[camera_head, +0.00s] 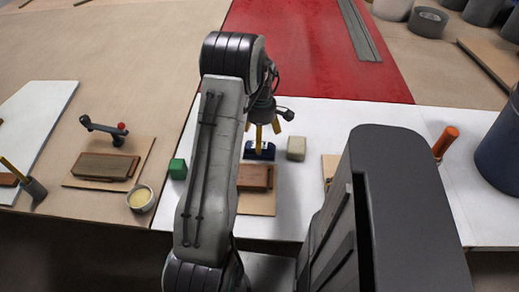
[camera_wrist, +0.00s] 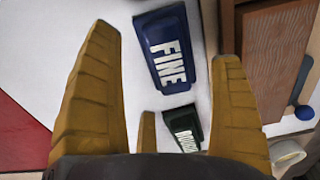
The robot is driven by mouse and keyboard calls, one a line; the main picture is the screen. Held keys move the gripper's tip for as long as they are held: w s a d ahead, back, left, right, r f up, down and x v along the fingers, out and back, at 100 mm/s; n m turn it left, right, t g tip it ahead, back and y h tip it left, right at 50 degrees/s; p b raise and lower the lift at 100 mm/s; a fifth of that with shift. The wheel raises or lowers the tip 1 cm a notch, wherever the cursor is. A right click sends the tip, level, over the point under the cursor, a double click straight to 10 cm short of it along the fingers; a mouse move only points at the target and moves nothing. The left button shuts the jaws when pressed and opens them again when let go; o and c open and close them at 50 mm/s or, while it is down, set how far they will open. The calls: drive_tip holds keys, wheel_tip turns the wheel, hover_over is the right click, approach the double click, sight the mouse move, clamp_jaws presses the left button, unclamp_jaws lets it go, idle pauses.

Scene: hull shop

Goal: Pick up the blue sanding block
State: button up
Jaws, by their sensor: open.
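The blue sanding block (camera_wrist: 171,48), marked "FINE", lies on a white surface in the wrist view, beyond and between my spread yellow fingers. In the head view the blue block (camera_head: 262,152) sits directly below my gripper (camera_head: 264,131), partly covered by the fingers. My gripper is open and holds nothing. It points down over the block; whether a finger touches the block I cannot tell.
A green block (camera_head: 177,168) lies to the left, its lettering partly visible in the wrist view (camera_wrist: 184,128). A beige block (camera_head: 296,148) stands close on the right. A board with a brown wooden piece (camera_head: 255,177) lies just in front. Red sheet (camera_head: 310,55) covers the surface behind.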

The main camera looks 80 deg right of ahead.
drive_tip(key=shift+w+f, duration=0.15)
drive_tip(key=shift+f, duration=1.8)
drive_tip(key=c, duration=1.4)
